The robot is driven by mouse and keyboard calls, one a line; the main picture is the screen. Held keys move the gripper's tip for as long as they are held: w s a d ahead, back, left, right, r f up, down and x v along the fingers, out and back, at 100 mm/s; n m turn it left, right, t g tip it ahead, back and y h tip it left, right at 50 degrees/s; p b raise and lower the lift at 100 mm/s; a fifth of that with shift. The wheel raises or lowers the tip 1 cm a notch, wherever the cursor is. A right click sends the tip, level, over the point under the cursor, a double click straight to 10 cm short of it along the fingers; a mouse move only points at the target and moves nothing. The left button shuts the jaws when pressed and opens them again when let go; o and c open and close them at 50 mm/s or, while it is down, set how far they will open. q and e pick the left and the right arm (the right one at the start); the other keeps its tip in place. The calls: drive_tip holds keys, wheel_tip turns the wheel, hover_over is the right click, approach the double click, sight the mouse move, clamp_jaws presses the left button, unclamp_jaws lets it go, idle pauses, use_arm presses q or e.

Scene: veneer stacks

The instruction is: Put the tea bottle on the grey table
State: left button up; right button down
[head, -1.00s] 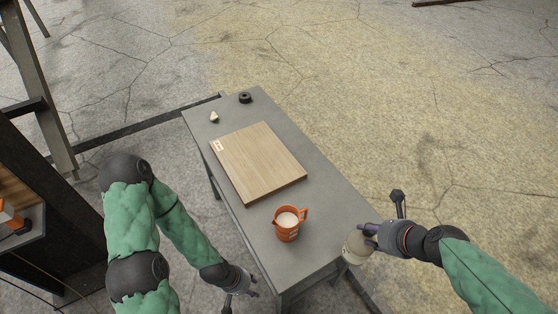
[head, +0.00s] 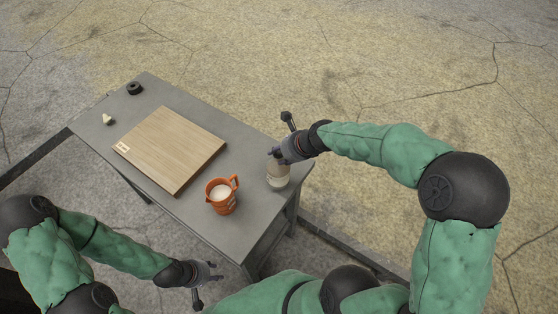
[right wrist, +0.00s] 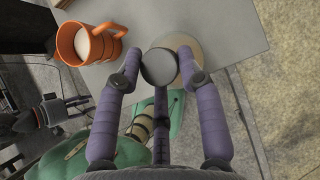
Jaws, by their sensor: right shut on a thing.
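The tea bottle (head: 278,174) is pale with a dark band, and stands roughly upright over the near right end of the grey table (head: 255,215). My right gripper (head: 277,153) is shut on its upper part. In the right wrist view, the round grey cap (right wrist: 158,67) sits between my purple fingers, with the tan body (right wrist: 186,46) behind it. I cannot tell whether the bottle's base touches the table or hangs just above it. My left gripper (head: 216,271) is low beside the table's near side, empty, its small fingers seemingly apart.
An orange mug (head: 222,199) with a white filling stands left of the bottle; it also shows in the right wrist view (right wrist: 88,45). A wooden board (head: 170,148) covers the table's middle. A black ring-like object (head: 134,88) and a small pale piece (head: 107,119) lie at the far end.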

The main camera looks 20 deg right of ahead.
sight(282, 158)
drive_tip(key=shift+w+f, duration=0.4)
drive_tip(key=shift+f, duration=0.05)
drive_tip(key=f+b, duration=0.1)
drive_tip(key=f, duration=0.2)
drive_tip(key=shift+w+f+b, duration=0.2)
drive_tip(key=shift+f+b, duration=0.05)
drive_tip(key=shift+b, duration=0.1)
drive_tip(key=shift+r, duration=0.1)
drive_tip(key=c, duration=0.8)
unclamp_jaws()
drive_tip(key=shift+o, duration=0.2)
drive_tip(key=p+v, duration=0.2)
drive_tip(key=v, duration=1)
drive_tip(key=shift+p, duration=0.4)
drive_tip(key=shift+s, duration=0.1)
